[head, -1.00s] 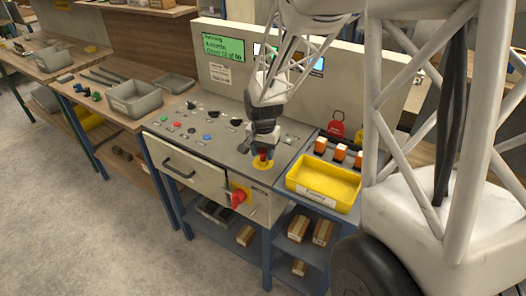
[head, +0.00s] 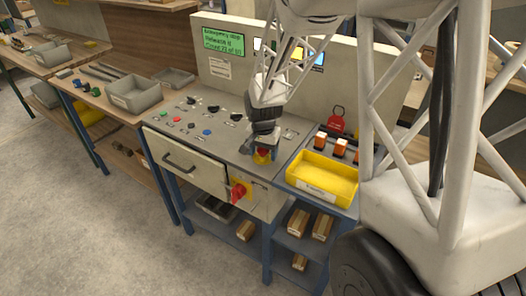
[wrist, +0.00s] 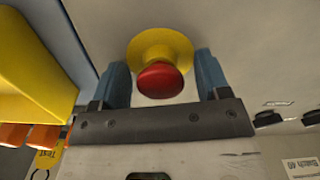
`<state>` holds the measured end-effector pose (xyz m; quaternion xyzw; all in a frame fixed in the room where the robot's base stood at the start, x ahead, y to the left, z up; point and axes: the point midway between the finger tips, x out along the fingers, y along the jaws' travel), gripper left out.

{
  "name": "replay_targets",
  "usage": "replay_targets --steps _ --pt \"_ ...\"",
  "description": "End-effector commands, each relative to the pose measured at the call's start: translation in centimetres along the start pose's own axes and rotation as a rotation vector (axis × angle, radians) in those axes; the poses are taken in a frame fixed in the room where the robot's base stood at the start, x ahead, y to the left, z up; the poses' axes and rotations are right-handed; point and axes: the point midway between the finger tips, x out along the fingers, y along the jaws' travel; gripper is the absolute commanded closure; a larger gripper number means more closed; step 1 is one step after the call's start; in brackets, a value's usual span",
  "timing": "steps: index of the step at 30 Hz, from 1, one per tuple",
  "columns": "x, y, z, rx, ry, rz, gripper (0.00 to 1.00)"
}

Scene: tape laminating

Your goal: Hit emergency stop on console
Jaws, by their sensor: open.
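The emergency stop is a red mushroom button (wrist: 160,80) on a yellow round base (wrist: 161,46), near the front right corner of the grey console top (head: 190,135). In the head view the yellow base (head: 262,158) shows under my gripper (head: 261,148), which hides most of the button. In the wrist view my gripper (wrist: 160,66) is open, with one blue finger on each side of the red button. I cannot tell whether the fingers touch it. The green console screen (head: 223,42) reads "Emergency stop" on its top line.
A yellow bin (head: 322,178) and several orange-topped items (head: 338,146) are right of the console. A red rotary switch (head: 238,192) sticks out of the front beside a drawer (head: 185,162). Several knobs and buttons stand left of my gripper. A grey bin (head: 134,94) is on the left bench.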

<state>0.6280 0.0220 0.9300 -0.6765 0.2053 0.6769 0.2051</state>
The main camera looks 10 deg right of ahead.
Motion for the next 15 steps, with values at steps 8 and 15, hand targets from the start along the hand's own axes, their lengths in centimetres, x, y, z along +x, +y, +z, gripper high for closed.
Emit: replay_targets --steps 8,15 --pt "-0.6 0.0 0.0 0.000 0.001 -0.001 0.31" --pt "-2.6 0.0 0.0 0.000 0.002 -0.001 0.31"
